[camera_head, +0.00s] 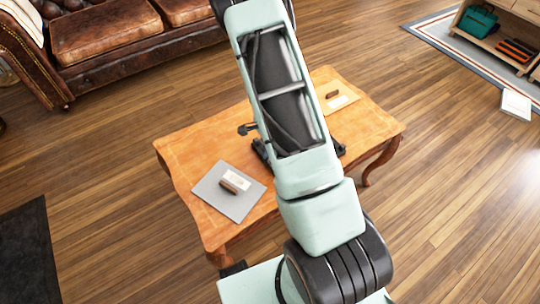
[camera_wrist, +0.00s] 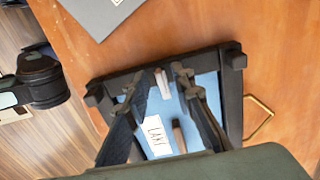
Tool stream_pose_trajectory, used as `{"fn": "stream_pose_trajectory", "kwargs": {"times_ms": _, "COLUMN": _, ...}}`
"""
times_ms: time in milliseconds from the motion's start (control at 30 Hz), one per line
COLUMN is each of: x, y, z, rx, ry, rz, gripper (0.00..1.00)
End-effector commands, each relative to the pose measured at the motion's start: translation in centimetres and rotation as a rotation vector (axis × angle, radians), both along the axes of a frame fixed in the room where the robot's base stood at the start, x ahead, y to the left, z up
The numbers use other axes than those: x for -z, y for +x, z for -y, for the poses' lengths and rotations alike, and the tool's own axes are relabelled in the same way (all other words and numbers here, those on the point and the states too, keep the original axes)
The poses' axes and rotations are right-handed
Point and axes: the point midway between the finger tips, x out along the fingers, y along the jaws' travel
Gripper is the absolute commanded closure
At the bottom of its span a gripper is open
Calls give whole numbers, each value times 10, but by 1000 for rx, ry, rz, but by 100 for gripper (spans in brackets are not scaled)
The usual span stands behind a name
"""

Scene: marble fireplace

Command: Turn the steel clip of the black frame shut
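The black frame (camera_wrist: 236,90) lies on the wooden table in the wrist view, with a light blue panel (camera_wrist: 206,84) inside it. The panel bears a white lettered label (camera_wrist: 156,135) and a small brown handle (camera_wrist: 178,137). A small pale strip (camera_wrist: 162,84), which looks like the steel clip, sits at the frame's upper bar and points inward over the panel. My gripper (camera_wrist: 157,83) is open above the frame, one finger on each side of this strip. I cannot tell whether either finger touches it. In the head view my arm hides most of the frame.
The table (camera_head: 185,150) also carries a grey board (camera_head: 215,200) with a label and brown handle, and a pale board (camera_head: 345,98) at the back. A brass-coloured wire loop (camera_wrist: 262,117) is beside the frame. A leather sofa (camera_head: 110,38) stands behind.

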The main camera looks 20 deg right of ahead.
Motion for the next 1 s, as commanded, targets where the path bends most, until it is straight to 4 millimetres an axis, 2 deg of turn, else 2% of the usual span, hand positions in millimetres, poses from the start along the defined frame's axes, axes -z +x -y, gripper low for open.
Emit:
{"fn": "stream_pose_trajectory", "kwargs": {"times_ms": 233, "x": -1, "y": 0, "z": 0, "rx": -1, "ry": 0, "rz": 0, "gripper": 78}}
{"fn": "stream_pose_trajectory", "kwargs": {"times_ms": 367, "x": -12, "y": 1, "z": 0, "rx": 0, "ry": -1, "rz": 1, "gripper": 78}}
{"fn": "stream_pose_trajectory", "kwargs": {"times_ms": 800, "x": -95, "y": 1, "z": -1, "rx": -1, "ry": 1, "rz": 3, "gripper": 78}}
{"fn": "stream_pose_trajectory", "kwargs": {"times_ms": 1000, "x": -116, "y": 0, "z": 0, "rx": -1, "ry": -1, "rz": 2, "gripper": 78}}
